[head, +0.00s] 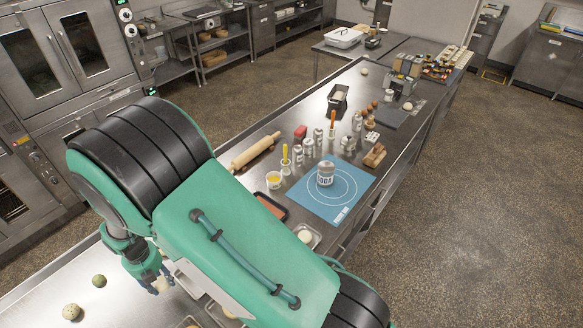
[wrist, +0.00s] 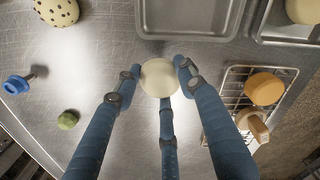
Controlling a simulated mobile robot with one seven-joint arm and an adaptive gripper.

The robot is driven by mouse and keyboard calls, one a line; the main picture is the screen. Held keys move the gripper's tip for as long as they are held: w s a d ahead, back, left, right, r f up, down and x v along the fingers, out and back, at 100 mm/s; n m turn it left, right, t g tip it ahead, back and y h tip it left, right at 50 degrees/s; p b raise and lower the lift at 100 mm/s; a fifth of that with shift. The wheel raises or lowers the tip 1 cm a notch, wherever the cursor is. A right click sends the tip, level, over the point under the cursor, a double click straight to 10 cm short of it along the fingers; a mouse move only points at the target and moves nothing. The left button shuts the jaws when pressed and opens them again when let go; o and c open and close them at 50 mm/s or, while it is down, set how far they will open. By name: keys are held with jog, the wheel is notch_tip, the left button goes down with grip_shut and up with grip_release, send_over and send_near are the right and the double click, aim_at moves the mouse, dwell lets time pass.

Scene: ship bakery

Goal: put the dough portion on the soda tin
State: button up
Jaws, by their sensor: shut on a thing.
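My gripper (wrist: 158,80) is shut on a round, cream-coloured dough portion (wrist: 158,76), with three blue fingers around it in the wrist view. In the head view my gripper (head: 158,284) is low at the left, partly behind my green arm, and a pale bit of what it holds shows at the fingertips. The soda tin (head: 326,174), a short can with a white label, stands upright on a blue mat (head: 345,204) with white rings. The tin is well to the right of my gripper, and its top looks bare.
A green ball (wrist: 67,120) lies left.

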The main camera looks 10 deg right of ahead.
jog(key=w+d+r+m, duration=0.3)
jog(key=w+d+m, duration=0.2)
jog(key=w+d, duration=0.8)
jog(key=w+d+r+m, duration=0.2)
jog(key=w+d+m, duration=0.3)
jog(key=w+d, duration=0.75)
jog(key=w+d+r+m, duration=0.2)
jog(key=d+m, duration=0.3)
jog(key=d, duration=1.3)
jog(key=w+d+r+m, duration=0.2)
jog(key=d+m, duration=0.3)
jog(key=d, duration=1.4)
jog(key=shift+w+d+r+m, duration=0.2)
jog(key=shift+r+m, duration=0.1)
jog(key=shift+r, duration=0.3)
jog(key=p, duration=0.2)
send_over(326, 166)
jog(key=shift+s+d+f, duration=0.1)
jog(key=shift+f, duration=0.65)
jog(key=shift+f+p, duration=0.6)
jog(key=shift+f, duration=1.15)
